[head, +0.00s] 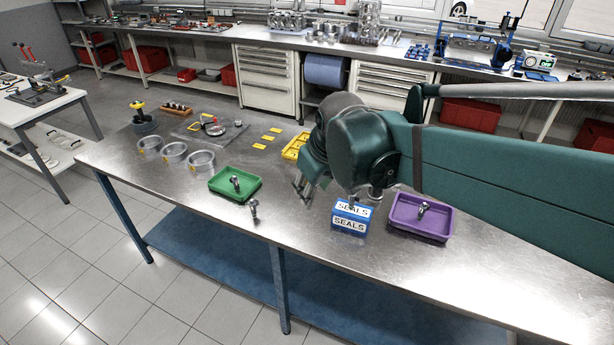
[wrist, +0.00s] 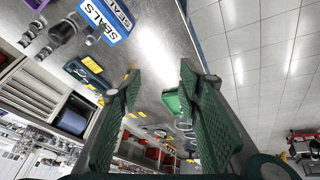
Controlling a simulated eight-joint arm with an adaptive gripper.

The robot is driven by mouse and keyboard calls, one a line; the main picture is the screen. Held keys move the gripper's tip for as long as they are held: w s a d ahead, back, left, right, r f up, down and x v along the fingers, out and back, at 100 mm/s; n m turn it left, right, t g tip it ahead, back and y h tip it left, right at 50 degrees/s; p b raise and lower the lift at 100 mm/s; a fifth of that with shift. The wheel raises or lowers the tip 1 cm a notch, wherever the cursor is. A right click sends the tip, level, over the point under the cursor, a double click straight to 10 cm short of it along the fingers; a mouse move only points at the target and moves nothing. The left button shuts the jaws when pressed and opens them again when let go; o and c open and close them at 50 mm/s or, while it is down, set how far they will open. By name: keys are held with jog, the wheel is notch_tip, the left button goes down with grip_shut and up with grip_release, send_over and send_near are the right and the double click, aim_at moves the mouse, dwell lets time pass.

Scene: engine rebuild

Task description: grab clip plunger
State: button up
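I cannot tell for certain which object is the clip plunger. A yellow-topped dark tool (head: 138,106) stands upright at the far left end of the steel table in the head view and may be it. My gripper (head: 303,190) hangs over the middle of the table, well to the right of that tool. In the wrist view my gripper (wrist: 160,72) shows two green fingers spread wide with nothing between them. The green tray (wrist: 173,103) shows beyond the fingers. The tool is not clearly made out in the wrist view.
On the steel table (head: 300,230) are the green tray (head: 236,195) with a metal part, a loose metal part (head: 254,210), metal rings (head: 175,153), yellow pieces (head: 267,138), blue SEALS boxes (head: 350,226) and a purple tray (head: 440,232). The front middle is clear.

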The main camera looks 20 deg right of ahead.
jog(key=w+d+n+g+p, duration=0.1)
jog(key=w+d+n+p, duration=0.15)
jog(key=w, duration=0.75)
jog(key=w+d+f+n+g+p, duration=0.1)
jog(key=w+d+f+p, duration=0.1)
jog(key=w+f, duration=0.2)
jog(key=w+d+f+n+g+p, duration=0.1)
jog(key=w+d+f+n+p, duration=0.1)
jog(key=w+f, duration=0.3)
jog(key=w+d+f+n+g+p, duration=0.1)
jog(key=w+f, duration=0.4)
jog(key=w, duration=0.5)
jog(key=shift+w+d+n+g+p, duration=0.2)
jog(key=shift+d+n+g+p, duration=0.2)
jog(key=shift+d+n+p, duration=0.25)
jog(key=shift+w+d+f, duration=0.25)
jog(key=shift+f, duration=0.3)
jog(key=shift+f, duration=1.25)
jog(key=shift+f, duration=0.15)
jog(key=shift+a+f, duration=0.1)
jog(key=shift+f, duration=2.4)
